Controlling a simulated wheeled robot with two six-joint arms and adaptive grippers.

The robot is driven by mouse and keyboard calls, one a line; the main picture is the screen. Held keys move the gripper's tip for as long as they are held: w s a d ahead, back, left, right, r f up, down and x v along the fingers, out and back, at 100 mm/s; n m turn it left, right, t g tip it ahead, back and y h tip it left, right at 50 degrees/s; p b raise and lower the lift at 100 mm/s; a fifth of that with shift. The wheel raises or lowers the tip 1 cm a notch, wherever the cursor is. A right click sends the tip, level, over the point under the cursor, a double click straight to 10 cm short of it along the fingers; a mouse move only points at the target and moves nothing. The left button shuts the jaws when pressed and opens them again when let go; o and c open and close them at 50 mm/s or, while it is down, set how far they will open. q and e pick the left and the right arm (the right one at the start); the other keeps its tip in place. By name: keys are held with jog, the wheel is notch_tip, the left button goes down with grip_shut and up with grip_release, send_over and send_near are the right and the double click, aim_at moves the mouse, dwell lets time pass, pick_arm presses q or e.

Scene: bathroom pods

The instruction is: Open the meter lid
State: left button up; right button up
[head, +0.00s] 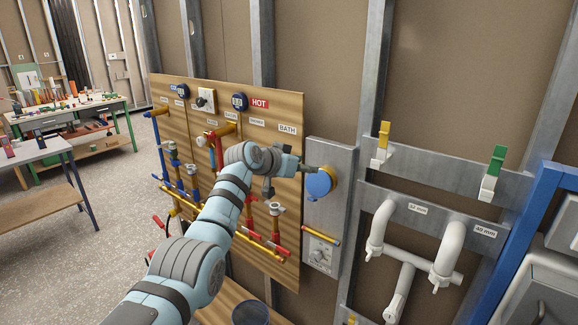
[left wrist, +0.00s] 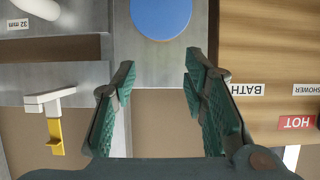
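The meter with its round blue lid (head: 319,184) and brass-yellow rim (head: 331,178) is on a grey metal panel right of the wooden pipe board. The lid appears to lie over the meter's face. In the left wrist view the blue lid (left wrist: 160,14) is at the top centre, beyond the fingertips. My left gripper (left wrist: 159,72) is open, with nothing between its fingers. In the head view my left gripper (head: 297,174) is just left of the lid; contact cannot be told there. My right gripper is in neither view.
A yellow bar (head: 321,235) and a dial (head: 320,254) are lower on the same panel. The wooden board (head: 285,95) carries pipes, valves and two smaller blue meters. White pipes (head: 452,240) and yellow and green-handled fittings (head: 384,140) are to the right.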

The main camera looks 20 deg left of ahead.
pick_arm(q)
jog(key=v, duration=1.1)
jog(key=shift+s+a, duration=0.2)
jog(key=shift+w, duration=0.1)
